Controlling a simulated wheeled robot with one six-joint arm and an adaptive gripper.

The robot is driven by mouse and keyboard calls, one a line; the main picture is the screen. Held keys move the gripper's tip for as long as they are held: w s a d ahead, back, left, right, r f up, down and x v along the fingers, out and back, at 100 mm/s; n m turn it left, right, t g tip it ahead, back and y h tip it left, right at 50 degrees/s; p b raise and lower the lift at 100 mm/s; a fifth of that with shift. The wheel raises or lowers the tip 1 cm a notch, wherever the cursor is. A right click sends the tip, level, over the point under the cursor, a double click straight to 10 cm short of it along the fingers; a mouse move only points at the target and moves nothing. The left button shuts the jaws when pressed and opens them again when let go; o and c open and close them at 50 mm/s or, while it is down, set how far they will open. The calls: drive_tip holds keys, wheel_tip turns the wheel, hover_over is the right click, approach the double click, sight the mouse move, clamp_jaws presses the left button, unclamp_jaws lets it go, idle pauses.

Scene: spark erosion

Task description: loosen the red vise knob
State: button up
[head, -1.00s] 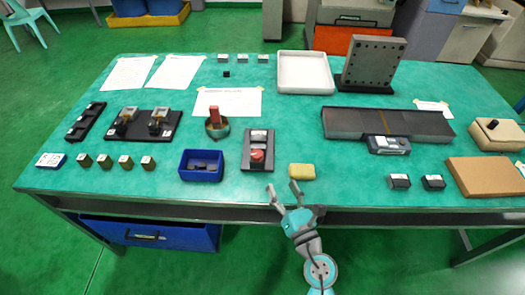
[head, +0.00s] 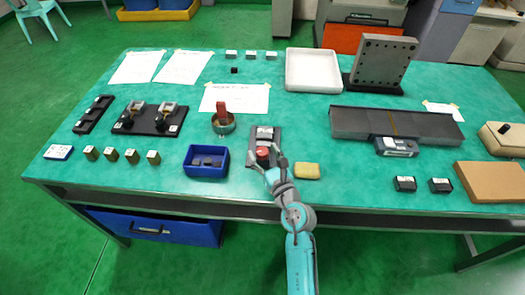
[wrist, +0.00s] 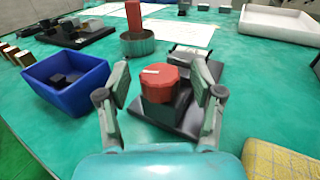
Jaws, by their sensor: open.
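The red vise knob (wrist: 160,83) sits on a dark fixture base (wrist: 186,118) on the green table. In the head view the knob (head: 263,153) is at the front middle of the table, partly beside my fingers. My gripper (wrist: 160,100) is open, with one finger to the left of the knob and one to the right. It also shows in the head view (head: 267,165). In the wrist view there are gaps between the fingers and the knob, so it is not gripped. The fixture's front is partly hidden by my gripper in the head view.
A blue bin (head: 206,161) with dark pieces stands left of the fixture. A yellow sponge (head: 307,171) lies close on the right. A round pot (head: 224,124) with a red-brown upright piece stands behind. A long grey vise-like block (head: 396,128) lies further right.

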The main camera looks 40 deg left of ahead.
drive_tip(key=shift+w+a, duration=0.25)
drive_tip(key=shift+a, duration=0.2)
drive_tip(key=c, duration=1.2)
drive_tip(key=shift+o, duration=0.2)
